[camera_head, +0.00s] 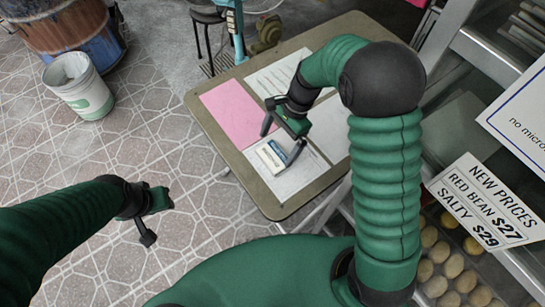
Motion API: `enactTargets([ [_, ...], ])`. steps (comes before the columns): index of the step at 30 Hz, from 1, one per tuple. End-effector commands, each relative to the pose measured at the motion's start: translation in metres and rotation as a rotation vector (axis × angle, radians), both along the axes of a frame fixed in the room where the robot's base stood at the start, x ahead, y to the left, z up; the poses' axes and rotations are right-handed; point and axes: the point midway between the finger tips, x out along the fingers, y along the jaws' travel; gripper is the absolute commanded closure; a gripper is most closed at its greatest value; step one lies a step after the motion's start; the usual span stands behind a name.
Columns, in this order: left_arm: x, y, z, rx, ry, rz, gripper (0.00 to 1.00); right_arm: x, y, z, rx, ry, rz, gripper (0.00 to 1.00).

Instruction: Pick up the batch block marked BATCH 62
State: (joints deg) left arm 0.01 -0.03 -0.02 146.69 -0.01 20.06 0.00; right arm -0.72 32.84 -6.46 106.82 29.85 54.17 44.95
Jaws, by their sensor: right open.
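A small white block (270,158) with a dark blue patch lies on a paper sheet on the folding table; its lettering is too small to read. My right gripper (282,140) is open just above and beside the block, its fingers spread, one toward the block's upper edge and one near its right side. I cannot tell whether it touches the block; nothing is held. My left gripper (156,217) hangs over the tiled floor, left of the table, with its fingers apart and empty.
The tan table (204,122) carries a pink sheet (232,112) and several white papers. A metal rack with a price sign (485,203) and round buns (453,266) borders the right.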

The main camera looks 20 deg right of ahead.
Motion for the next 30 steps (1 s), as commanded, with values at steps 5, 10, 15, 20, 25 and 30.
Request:
enactTargets([
  [5,0.0,0.0,-0.011,0.0,0.0,0.0,0.64,-0.003,0.008,-0.034,0.004,0.005,0.0,0.0],
  [10,0.0,0.0,-0.01,0.0,0.0,-0.001,0.64,-0.004,0.009,-0.037,0.002,0.001,-0.001,0.0],
  [15,0.0,0.0,-0.01,0.0,0.0,-0.001,0.64,-0.004,0.009,-0.037,0.001,0.002,-0.001,0.1],
  [20,0.0,0.0,-0.01,0.0,0.0,-0.001,0.64,-0.003,0.009,-0.037,0.002,0.002,0.0,0.31],
  [25,0.0,0.0,-0.01,0.0,0.0,0.0,0.64,-0.004,0.01,-0.037,0.003,0.002,0.0,0.45],
  [30,0.0,0.0,-0.009,0.0,0.0,-0.001,0.64,-0.003,0.01,-0.034,0.002,0.001,0.0,0.46],
])
